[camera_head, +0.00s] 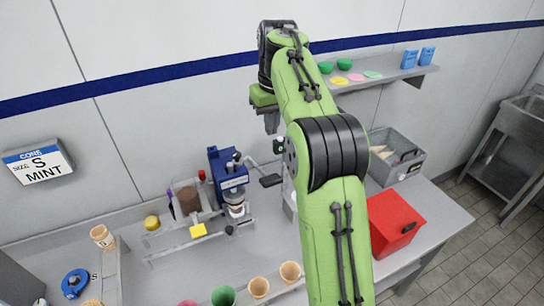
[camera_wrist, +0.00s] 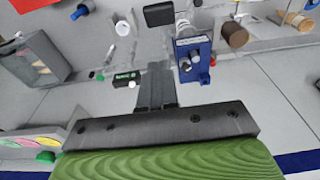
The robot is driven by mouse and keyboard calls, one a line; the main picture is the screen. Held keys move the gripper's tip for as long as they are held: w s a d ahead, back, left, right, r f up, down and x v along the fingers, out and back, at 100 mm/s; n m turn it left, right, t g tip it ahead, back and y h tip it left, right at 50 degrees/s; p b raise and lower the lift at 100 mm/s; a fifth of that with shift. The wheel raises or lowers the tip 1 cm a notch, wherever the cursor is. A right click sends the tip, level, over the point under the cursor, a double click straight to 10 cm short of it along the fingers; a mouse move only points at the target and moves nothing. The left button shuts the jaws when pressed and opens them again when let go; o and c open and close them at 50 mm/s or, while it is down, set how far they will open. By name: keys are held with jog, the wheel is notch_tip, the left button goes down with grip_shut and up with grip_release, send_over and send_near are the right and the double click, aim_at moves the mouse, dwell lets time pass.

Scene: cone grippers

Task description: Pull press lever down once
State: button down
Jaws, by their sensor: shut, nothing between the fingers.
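The blue press (camera_head: 228,172) stands on the counter left of my arm. Its lever ends in a black handle (camera_head: 270,180), which sticks out to the right of the press. In the wrist view, the blue press (camera_wrist: 193,55) is right of my fingers and the black lever handle (camera_wrist: 158,14) is beyond the fingertips. My gripper (camera_wrist: 157,72) is shut and empty, apart from the handle. In the head view my gripper (camera_head: 272,124) is above and behind the handle, near the wall; my arm partly hides the area beside it.
A grey bin (camera_head: 412,160) and a red box (camera_head: 394,222) stand right of my arm. A wall shelf (camera_head: 392,78) holds bowls and blue cartons. A holder with a brown cylinder (camera_head: 189,199) is left of the press. Cups (camera_head: 258,287) line the front. A sign (camera_head: 39,164) reads "CONE SIZE S MINT".

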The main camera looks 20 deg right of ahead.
jog(key=a, duration=0.1)
jog(key=b, duration=0.3)
send_over(269, 177)
jog(key=f, duration=0.9)
jog(key=shift+w+f, duration=0.4)
jog(key=shift+s+f, duration=0.2)
jog(key=shift+f, duration=0.5)
jog(key=shift+s+f, duration=0.25)
jog(key=shift+f, duration=0.4)
jog(key=shift+s+f, duration=0.2)
jog(key=shift+f, duration=0.5)
jog(key=shift+d, duration=0.1)
